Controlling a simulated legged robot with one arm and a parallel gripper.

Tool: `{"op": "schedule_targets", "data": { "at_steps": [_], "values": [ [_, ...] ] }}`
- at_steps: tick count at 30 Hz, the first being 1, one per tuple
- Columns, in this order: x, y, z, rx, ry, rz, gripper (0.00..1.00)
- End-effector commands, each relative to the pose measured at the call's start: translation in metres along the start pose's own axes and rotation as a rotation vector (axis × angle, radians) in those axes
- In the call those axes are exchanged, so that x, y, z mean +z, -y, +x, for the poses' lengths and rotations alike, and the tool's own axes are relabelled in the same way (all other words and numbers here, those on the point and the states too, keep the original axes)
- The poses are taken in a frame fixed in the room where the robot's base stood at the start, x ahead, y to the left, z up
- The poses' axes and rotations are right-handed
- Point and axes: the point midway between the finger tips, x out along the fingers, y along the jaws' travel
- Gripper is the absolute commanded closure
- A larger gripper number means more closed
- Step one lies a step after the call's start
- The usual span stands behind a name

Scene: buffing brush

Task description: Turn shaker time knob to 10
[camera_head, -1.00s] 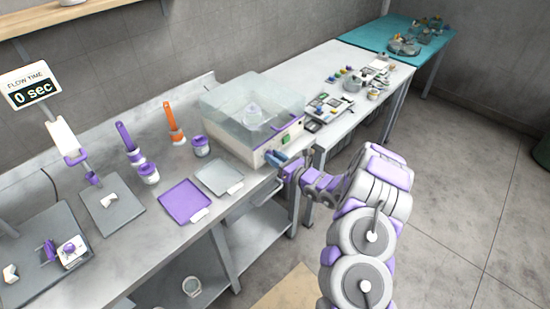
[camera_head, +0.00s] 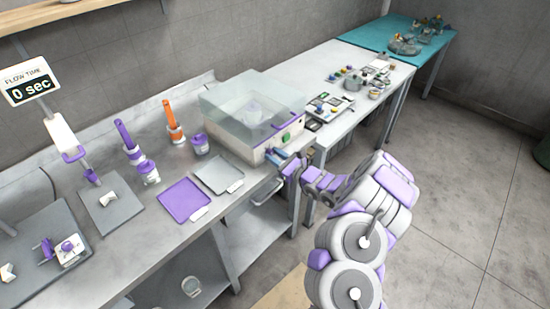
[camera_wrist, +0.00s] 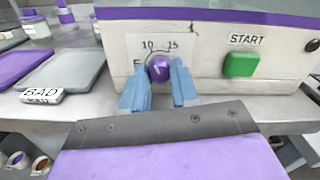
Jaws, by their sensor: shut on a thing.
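The shaker (camera_head: 240,140) is a pale box with a clear cover, standing at the right end of the steel bench. On its front, in the wrist view, is the purple time knob (camera_wrist: 159,68) with a scale above it; 10 and 15 are readable and the left label is partly hidden. A small white mark shows on the knob, but I cannot tell exactly which value it points to. My gripper (camera_wrist: 159,84) has its two blue fingers on either side of the knob, shut on it. In the head view my gripper (camera_head: 277,157) is at the shaker's front.
A green START button (camera_wrist: 240,65) is right of the knob. A grey BAD tray (camera_head: 218,175) and a purple tray (camera_head: 184,200) lie left of the shaker. Orange and purple tools stand behind them. A white table (camera_head: 375,70) with small items extends beyond. Floor at right is clear.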

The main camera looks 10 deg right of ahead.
Motion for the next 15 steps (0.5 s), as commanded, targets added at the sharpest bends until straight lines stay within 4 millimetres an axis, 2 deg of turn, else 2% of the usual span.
{"op": "schedule_targets", "data": {
  "at_steps": [6,15],
  "values": [
    [0.0004,0.0012,-0.0001,-0.003,0.003,-0.094,1.00],
    [0.0005,0.0009,-0.0004,-0.003,0.001,-0.103,1.00]
  ]
}}
